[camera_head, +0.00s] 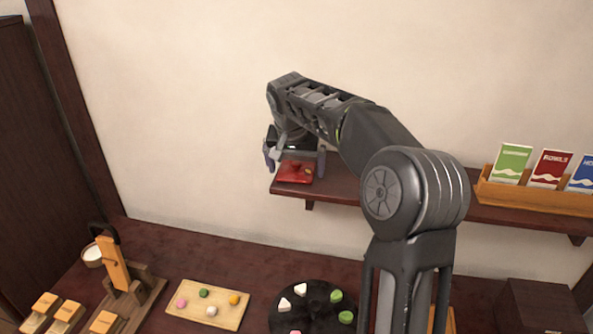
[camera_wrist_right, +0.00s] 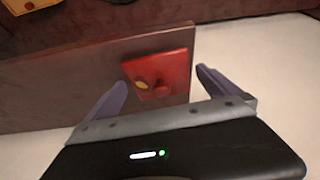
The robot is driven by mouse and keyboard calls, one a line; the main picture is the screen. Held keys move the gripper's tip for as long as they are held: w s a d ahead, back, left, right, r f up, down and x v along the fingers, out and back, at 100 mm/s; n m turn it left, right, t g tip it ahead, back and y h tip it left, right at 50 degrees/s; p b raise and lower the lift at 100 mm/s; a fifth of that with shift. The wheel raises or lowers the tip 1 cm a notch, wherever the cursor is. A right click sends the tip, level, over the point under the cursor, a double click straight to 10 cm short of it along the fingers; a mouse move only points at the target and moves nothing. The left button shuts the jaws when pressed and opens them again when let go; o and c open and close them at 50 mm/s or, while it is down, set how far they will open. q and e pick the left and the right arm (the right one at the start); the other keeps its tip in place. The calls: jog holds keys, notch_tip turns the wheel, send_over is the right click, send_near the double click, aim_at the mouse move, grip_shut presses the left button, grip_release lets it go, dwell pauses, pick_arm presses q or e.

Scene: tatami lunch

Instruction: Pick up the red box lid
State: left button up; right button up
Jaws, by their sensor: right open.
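The red box lid (camera_head: 294,172) lies on the left end of the dark wooden wall shelf. My left gripper is not in view.
The shelf (camera_head: 340,186) holds a wooden rack (camera_head: 535,195) of coloured packets at right. On the counter below are a wooden board (camera_head: 190,312) with small coloured pieces, a dark round plate (camera_head: 318,312) and a wooden stand (camera_head: 130,295). The wall is close behind the shelf.

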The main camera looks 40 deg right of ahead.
aim_at(296, 165)
dwell(0.4)
jog(key=c, duration=1.3)
jog(key=shift+r, duration=0.1)
jog(key=shift+r, duration=0.7)
notch_tip(296, 165, up, 9)
jog(key=shift+f, duration=0.2)
jog(key=shift+f, duration=0.1)
